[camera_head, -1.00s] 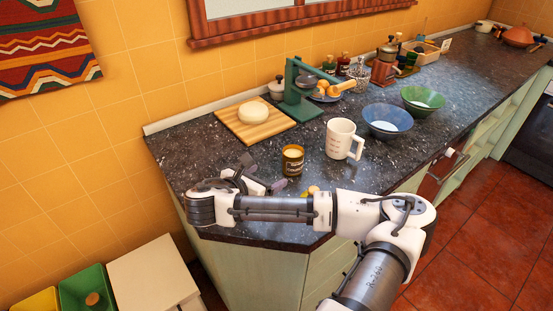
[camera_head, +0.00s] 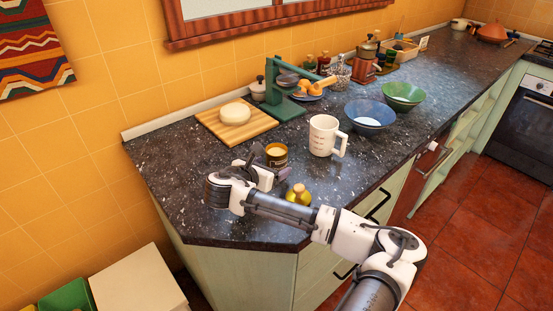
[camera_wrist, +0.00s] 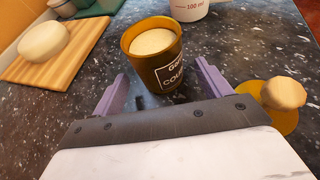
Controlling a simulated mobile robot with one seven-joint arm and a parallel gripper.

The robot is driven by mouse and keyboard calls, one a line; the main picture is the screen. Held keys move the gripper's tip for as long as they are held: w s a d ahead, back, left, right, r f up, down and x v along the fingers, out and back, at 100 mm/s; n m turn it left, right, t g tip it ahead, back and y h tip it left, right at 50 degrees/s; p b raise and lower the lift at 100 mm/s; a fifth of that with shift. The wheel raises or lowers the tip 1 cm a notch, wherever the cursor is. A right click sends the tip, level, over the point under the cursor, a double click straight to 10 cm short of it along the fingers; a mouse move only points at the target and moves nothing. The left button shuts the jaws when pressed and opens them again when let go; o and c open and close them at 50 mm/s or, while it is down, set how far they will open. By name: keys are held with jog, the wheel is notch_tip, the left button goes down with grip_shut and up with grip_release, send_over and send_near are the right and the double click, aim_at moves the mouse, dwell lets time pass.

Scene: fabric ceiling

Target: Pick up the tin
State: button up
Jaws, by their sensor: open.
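The tin (camera_head: 277,155) is a small dark gold can with a pale top, upright on the dark speckled counter. In the wrist view the tin (camera_wrist: 155,62) shows a black label with white letters. My gripper (camera_head: 268,176) is low over the counter, right by the tin. In the wrist view my gripper (camera_wrist: 158,85) is open, its two purple fingers apart, pointing at the tin. The tin stands ahead of and partly between the fingertips, and I cannot tell whether either finger touches it. Nothing is held.
A white measuring mug (camera_head: 323,136) stands just behind and right of the tin. A cutting board (camera_head: 260,127) with a round cheese (camera_head: 236,114) lies behind left. Two bowls (camera_head: 370,113) stand farther right.

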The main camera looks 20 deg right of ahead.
aim_at(271, 165)
jog(key=shift+p+x, duration=0.4)
jog(key=shift+x, duration=1.35)
jog(key=shift+r, duration=0.1)
jog(key=c, duration=1.2)
notch_tip(271, 165, up, 20)
jog(key=b, duration=0.4)
